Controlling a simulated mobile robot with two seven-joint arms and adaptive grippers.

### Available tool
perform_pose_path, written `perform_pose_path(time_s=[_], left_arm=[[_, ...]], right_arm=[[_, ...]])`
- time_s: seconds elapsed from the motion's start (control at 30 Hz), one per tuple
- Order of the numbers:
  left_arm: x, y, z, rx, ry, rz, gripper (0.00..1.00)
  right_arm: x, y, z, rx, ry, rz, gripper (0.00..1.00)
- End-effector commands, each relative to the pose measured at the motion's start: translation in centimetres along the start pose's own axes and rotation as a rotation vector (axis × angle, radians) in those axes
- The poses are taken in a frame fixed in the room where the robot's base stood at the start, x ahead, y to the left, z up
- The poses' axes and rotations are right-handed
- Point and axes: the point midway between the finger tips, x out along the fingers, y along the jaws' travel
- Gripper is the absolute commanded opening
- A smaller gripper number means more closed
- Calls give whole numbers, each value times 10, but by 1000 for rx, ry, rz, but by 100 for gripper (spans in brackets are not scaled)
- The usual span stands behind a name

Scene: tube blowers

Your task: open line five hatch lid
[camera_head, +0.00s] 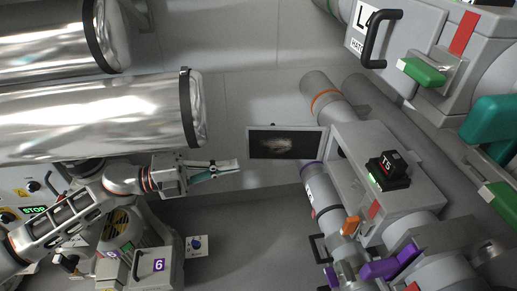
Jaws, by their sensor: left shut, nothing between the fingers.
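My left gripper (234,167) reaches in from the left and is shut, with nothing between its fingers. It is in mid-air, left of and apart from the grey machine housings. A black unit marked T5 (388,169), with a green light, sits on a grey housing (342,135) on the right. I see no lid that I can read as line five's hatch. A lid with a label starting L4 (363,16), partly cut off, has a black handle (374,42) and a green latch lever (422,73) at the upper right. My right gripper is not in view.
Shiny metal cylinders (100,118) fill the upper left. A dark screen (286,142) stands just beyond my left gripper. Tubes with an orange ring (325,98) and a purple ring (312,169) run into the housing. A purple lever (390,265) and a box marked 6 (158,267) are lower.

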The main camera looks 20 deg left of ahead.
Motion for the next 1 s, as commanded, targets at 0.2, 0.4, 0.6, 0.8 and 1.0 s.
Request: perform_pose_path(time_s=[0.2,0.4,0.6,0.8,1.0], left_arm=[[39,1,0,1,1,-2,0],[76,1,0,1,0,-2,0],[89,6,20,-5,-4,3,0],[92,4,36,-3,-2,2,0],[93,1,40,0,-2,0,0]], right_arm=[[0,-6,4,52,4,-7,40],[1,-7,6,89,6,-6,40],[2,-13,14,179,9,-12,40],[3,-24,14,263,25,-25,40],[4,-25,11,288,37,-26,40]])
